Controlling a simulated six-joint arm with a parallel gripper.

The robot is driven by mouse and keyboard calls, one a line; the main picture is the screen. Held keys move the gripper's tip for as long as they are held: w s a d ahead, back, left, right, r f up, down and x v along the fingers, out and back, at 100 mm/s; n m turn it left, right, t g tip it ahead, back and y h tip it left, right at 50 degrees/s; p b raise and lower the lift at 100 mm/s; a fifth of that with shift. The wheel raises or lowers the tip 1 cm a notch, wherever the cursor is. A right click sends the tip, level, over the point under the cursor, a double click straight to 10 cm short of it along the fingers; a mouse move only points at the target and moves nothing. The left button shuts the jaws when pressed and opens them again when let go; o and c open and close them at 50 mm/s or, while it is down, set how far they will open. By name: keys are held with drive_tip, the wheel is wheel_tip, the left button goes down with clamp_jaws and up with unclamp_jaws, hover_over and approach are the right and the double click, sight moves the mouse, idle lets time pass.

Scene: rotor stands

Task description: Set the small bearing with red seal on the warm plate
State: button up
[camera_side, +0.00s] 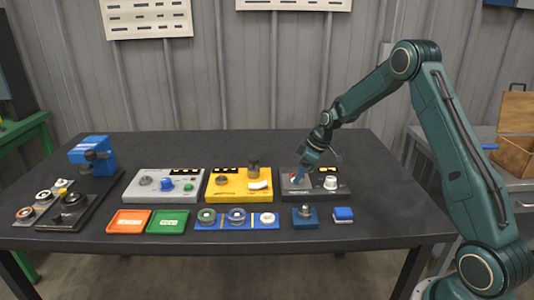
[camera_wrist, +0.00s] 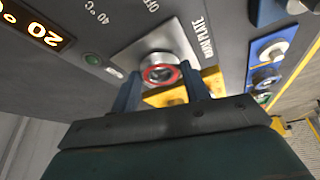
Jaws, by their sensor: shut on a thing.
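The small bearing with red seal (camera_wrist: 160,74) sits between the two blue fingers of my gripper (camera_wrist: 162,84) in the wrist view. My gripper is shut on it. The warm plate (camera_wrist: 128,54), a silver square with lettering ending in "PLATE", lies directly behind the bearing. I cannot tell whether the bearing touches it. In the side view my gripper (camera_side: 297,179) is low over the left part of the dark heater unit (camera_side: 315,194), with a speck of red at its tip. The plate is mostly hidden there.
A white knob (camera_side: 330,183) stands right of my gripper on the heater unit. A yellow unit (camera_side: 240,185) is close on its left. A blue tray (camera_side: 252,223) with round parts and a blue block (camera_side: 305,217) lie in front. Orange (camera_side: 128,221) and green (camera_side: 167,222) trays lie farther left.

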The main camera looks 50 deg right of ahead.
idle(0.4)
drive_tip(key=o, duration=1.6)
drive_tip(key=shift+f, duration=0.1)
drive_tip(key=shift+r, duration=0.2)
wheel_tip(320, 180, up, 8)
drive_tip(key=shift+f, duration=0.15)
idle(0.7)
idle(0.3)
